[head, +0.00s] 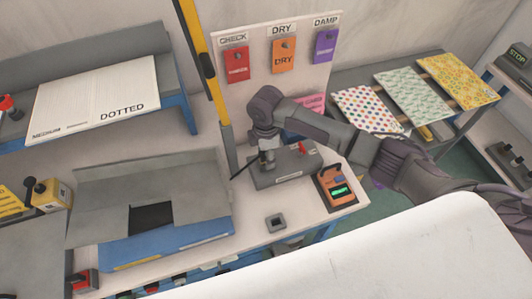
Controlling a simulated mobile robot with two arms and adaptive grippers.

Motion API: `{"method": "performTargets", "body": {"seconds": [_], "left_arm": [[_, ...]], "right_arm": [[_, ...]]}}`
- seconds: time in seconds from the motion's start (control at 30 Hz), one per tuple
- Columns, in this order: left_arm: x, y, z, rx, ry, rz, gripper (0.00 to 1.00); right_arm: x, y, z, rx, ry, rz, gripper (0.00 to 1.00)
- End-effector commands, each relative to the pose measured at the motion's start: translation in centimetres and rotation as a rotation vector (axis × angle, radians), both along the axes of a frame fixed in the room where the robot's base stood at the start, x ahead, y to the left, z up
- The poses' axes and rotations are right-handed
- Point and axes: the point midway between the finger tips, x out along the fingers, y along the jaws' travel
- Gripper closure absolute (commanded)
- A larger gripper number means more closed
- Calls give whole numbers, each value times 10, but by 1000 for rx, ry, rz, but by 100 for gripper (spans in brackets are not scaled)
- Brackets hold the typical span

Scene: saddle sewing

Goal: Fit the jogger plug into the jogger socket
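My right gripper (266,152) points down over a grey block-like base (284,170) on the white bench. A small dark piece with a thin black rod or cable (241,170) shows at its fingertips; I cannot tell if it is the jogger plug or if it is held. The fingers are too small and dark to tell open from shut. A small grey square piece with a dark recess (276,222) lies on the bench nearer me; it may be the jogger socket. A blue and grey machine (165,240) with a dark opening, perhaps the jogger, stands left. My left gripper is not in view.
An orange meter with a green display (336,187) stands right of the grey base. A board with CHECK, DRY and DAMP tags (275,80) rises behind. A yellow and black post (203,68) stands beside it. Patterned sheets (412,93) lie on a rack at right.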

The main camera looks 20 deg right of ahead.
Motion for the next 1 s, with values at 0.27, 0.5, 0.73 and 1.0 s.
{"method": "performTargets", "body": {"seconds": [0.27,0.5,0.73,1.0], "left_arm": [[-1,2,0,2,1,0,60],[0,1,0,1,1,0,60],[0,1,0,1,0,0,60],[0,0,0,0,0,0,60]], "right_arm": [[1,0,8,1,-2,0,43],[2,0,53,2,-5,1,43],[1,0,98,1,-4,0,43],[1,0,120,0,-1,0,43]]}}
